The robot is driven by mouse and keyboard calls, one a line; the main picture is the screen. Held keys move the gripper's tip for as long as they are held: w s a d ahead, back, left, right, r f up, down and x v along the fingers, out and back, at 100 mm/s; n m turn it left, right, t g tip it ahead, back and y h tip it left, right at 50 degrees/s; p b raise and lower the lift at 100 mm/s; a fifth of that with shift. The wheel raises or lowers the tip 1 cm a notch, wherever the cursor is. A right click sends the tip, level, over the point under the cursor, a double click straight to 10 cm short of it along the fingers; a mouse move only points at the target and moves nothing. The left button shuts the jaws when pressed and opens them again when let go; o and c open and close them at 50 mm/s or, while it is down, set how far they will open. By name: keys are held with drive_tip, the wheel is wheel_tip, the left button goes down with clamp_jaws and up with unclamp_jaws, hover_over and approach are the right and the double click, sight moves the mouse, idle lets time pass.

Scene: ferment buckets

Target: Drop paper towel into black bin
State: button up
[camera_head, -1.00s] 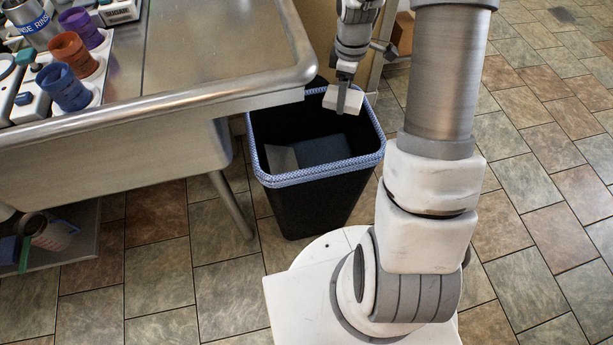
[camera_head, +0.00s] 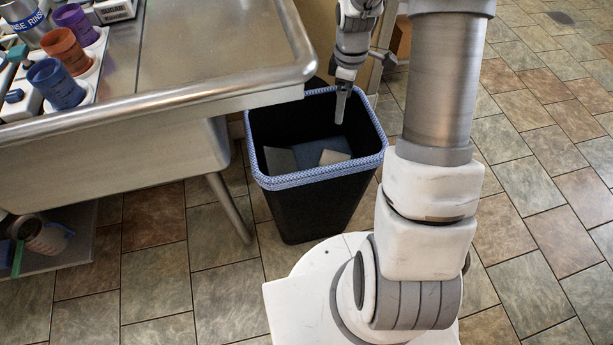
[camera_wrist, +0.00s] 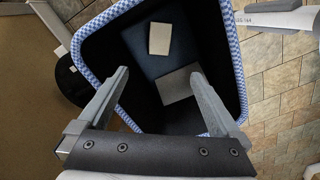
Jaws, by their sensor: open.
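The black bin (camera_head: 318,208) with a blue-and-white patterned rim stands on the floor at the right end of the metal counter. A small off-white paper towel (camera_head: 333,157) lies at the bottom of the bin. It also shows in the wrist view (camera_wrist: 160,38), well beyond my fingertips. My gripper (camera_head: 341,106) is above the bin's opening. In the wrist view my gripper (camera_wrist: 158,77) has its two fingers wide apart with nothing between them.
Inside the bin lie a grey flat piece (camera_head: 281,160) and a dark blue surface (camera_head: 316,151). The metal counter (camera_head: 200,60) is close to the bin's left, with coloured cups (camera_head: 56,85) on it. Tiled floor (camera_head: 540,190) at the right is clear.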

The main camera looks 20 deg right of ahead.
wheel_tip(320, 180, up, 17)
drive_tip(key=p, duration=0.5)
drive_tip(key=s+a+r+m+t, duration=0.3)
drive_tip(key=s+a+r+m, duration=0.25)
drive_tip(key=s+r, duration=0.5)
drive_tip(key=s+a+r+m+t, duration=0.1)
drive_tip(key=s+a+m, duration=0.15)
drive_tip(key=s, duration=0.25)
drive_tip(key=s+a+r+m+t, duration=0.1)
drive_tip(key=s+r+m+t, duration=0.15)
drive_tip(key=s, duration=0.35)
wheel_tip(320, 180, up, 16)
drive_tip(key=m+p, duration=0.1)
drive_tip(key=p, duration=1.5)
drive_tip(key=shift+a+f+g+p, duration=0.25)
drive_tip(key=shift+g+p, duration=0.1)
drive_tip(key=shift+g, duration=0.1)
